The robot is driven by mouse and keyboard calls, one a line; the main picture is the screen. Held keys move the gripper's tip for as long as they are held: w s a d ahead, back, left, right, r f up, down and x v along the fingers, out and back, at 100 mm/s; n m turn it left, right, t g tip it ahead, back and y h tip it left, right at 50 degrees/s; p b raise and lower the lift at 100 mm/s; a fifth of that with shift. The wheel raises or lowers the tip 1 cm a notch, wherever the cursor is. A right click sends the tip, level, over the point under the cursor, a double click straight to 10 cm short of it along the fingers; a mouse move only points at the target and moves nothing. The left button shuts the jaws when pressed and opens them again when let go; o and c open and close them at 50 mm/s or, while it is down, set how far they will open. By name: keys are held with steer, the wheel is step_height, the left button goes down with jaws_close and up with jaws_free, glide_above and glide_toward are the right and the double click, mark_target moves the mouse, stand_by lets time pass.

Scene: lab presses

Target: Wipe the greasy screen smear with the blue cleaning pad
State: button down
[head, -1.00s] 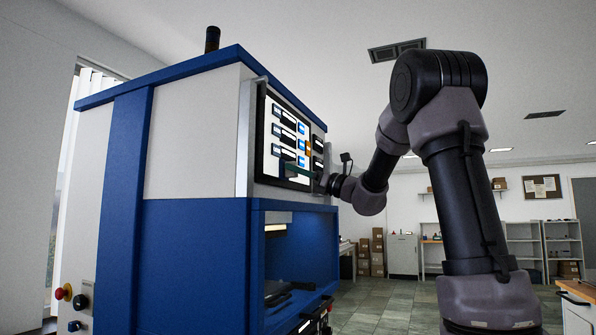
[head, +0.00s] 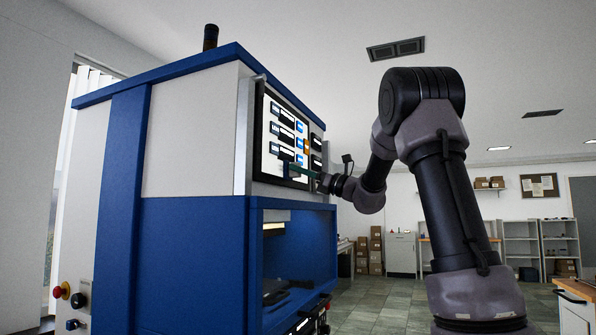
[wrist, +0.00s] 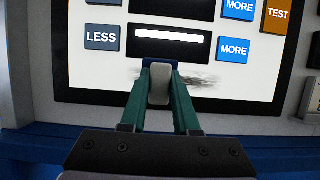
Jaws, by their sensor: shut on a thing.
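My gripper (wrist: 160,92) is shut on the blue cleaning pad, holding it by its pale grey grip (wrist: 159,88). A strip of the blue cleaning pad (wrist: 156,62) shows beyond the green fingertips, at the lower part of the lit screen (wrist: 105,72). The dark grey greasy smear (wrist: 200,80) shows on the white screen just right of the fingers; part of it is hidden behind them. In the head view my gripper (head: 302,172) reaches the screen (head: 271,130) from the right, at its lower part. I cannot tell whether the pad touches the glass.
The screen sits in a blue and white press (head: 190,150) with an open bay (head: 290,250) below it. On-screen buttons such as LESS (wrist: 102,37) and MORE (wrist: 234,48) surround the area. Open floor (head: 375,300) lies right of the press.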

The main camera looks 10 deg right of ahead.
steer(key=w+d, duration=0.5)
steer(key=w, duration=0.3)
steer(key=shift+d, duration=0.25)
stand_by(0.5)
steer(key=shift+s+a, duration=0.1)
steer(key=shift+s+a, duration=1.35)
steer(key=shift+s, duration=0.55)
steer(key=shift+s+a, duration=1.35)
steer(key=shift+s, duration=0.55)
steer(key=shift+s+a, duration=1.35)
steer(key=shift+s, duration=0.55)
steer(key=shift+d, duration=0.15)
steer(key=shift+s+d, duration=0.85)
steer(key=shift+d, duration=0.35)
steer(key=shift+s+d, duration=0.85)
steer(key=shift+d, duration=0.3)
